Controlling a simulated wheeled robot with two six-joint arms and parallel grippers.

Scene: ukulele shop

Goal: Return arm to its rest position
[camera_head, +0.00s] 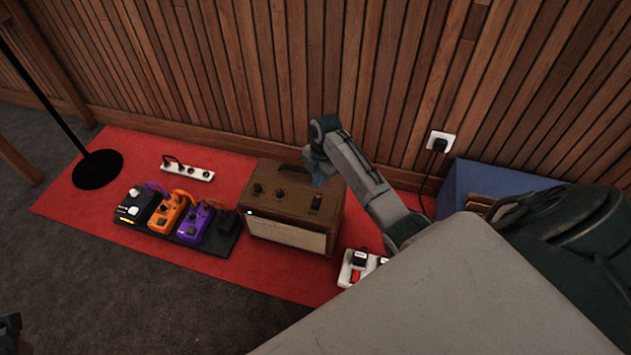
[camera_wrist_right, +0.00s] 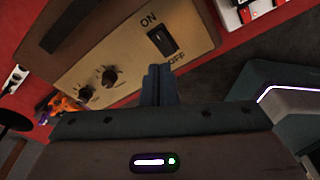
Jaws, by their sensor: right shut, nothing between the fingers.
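My right arm (camera_head: 365,185) reaches in from the right in the head view. Its gripper (camera_head: 318,181) points down over the right part of the brown amplifier (camera_head: 292,222). In the right wrist view the gripper (camera_wrist_right: 160,70) has its fingers together with nothing between them. The fingertips show just below the black rocker switch (camera_wrist_right: 162,41) on the amplifier's tan panel (camera_wrist_right: 125,55), between the ON and OFF labels. I cannot tell whether they touch the panel.
A pedal board (camera_head: 205,240) with several pedals stands left of the amplifier on the red mat (camera_head: 95,205). A white power strip (camera_head: 188,172) lies behind it. A blue box (camera_head: 480,178) and wall socket (camera_head: 440,142) are at right.

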